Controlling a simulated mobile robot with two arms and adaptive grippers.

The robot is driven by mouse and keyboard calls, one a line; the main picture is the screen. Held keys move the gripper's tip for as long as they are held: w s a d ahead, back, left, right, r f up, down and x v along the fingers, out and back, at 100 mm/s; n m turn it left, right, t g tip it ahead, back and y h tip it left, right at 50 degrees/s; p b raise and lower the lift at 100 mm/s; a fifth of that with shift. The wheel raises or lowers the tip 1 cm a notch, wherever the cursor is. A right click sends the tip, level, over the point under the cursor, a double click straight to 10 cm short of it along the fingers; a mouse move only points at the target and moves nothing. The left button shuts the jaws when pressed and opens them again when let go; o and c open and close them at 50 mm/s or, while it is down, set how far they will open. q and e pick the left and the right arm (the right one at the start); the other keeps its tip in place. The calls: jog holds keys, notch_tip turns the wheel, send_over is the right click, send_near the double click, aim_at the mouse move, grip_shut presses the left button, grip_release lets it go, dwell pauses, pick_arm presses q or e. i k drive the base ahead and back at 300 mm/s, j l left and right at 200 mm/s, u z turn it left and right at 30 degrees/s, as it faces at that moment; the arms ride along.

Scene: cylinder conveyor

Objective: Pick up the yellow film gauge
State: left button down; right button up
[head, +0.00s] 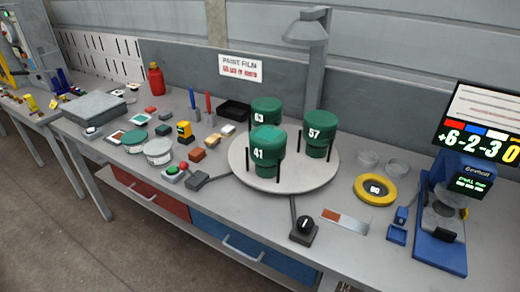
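A small upright yellow device with a dark display (184,131), which looks like the yellow film gauge, stands on the grey workbench (330,250) left of the round turntable. A dark green block sits to its left and small red and tan blocks lie to its right and front. Nothing touches it that I can make out. Neither of my grippers is in view.
Green cylinders marked 41 (267,148), 57 (319,130) and 63 (266,108) stand on a white turntable (240,172). A yellow ring marked 80 (375,190), a blue device (440,235) and a lamp (306,35) occupy the right. A red bottle (157,82) stands at back left.

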aim_at(184, 128)
jog(key=i+j+z, duration=0.15)
jog(key=j, duration=0.45)
jog(key=j+z, duration=0.1)
jog(key=j, duration=0.55)
